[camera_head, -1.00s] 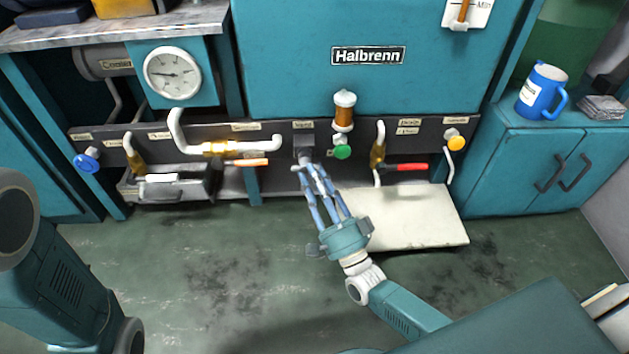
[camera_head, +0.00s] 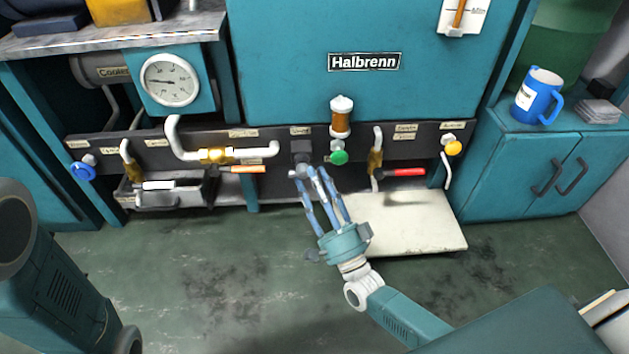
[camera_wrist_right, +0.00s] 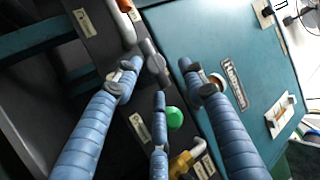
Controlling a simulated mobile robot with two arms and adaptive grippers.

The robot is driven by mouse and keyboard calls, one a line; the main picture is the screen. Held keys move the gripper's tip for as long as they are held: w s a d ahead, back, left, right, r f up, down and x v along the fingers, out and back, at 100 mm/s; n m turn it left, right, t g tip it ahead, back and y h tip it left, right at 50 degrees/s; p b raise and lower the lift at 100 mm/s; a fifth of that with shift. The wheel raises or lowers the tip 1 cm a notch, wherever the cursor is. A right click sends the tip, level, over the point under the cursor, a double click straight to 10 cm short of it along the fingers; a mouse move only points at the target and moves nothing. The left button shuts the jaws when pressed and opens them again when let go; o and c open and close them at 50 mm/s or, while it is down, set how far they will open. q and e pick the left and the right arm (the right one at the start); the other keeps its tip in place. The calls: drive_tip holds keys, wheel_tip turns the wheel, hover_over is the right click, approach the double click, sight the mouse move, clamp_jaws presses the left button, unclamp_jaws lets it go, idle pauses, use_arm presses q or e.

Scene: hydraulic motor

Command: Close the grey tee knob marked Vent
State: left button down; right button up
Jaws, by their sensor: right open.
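The grey tee knob (camera_head: 301,158) is on the dark valve strip, below a small label and left of the green knob. It also shows in the right wrist view (camera_wrist_right: 155,62), grey with a crossbar. My right gripper (camera_head: 312,174) is open, with its blue fingers reaching up to the knob from below. In the right wrist view the fingertips (camera_wrist_right: 157,75) stand around the knob, one on each side and one below. I cannot tell whether any finger touches it. The fingers partly hide the knob in the head view. My left gripper is out of view.
The green knob (camera_head: 339,157) under an amber sight glass (camera_head: 340,118) is close on the right. An orange-handled lever (camera_head: 243,169) is on the left, a red-handled lever (camera_head: 402,173) farther right. A pale board (camera_head: 415,225) lies below. The floor in front is clear.

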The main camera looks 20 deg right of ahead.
drive_tip(key=shift+f, duration=0.15)
drive_tip(key=v, duration=1.2)
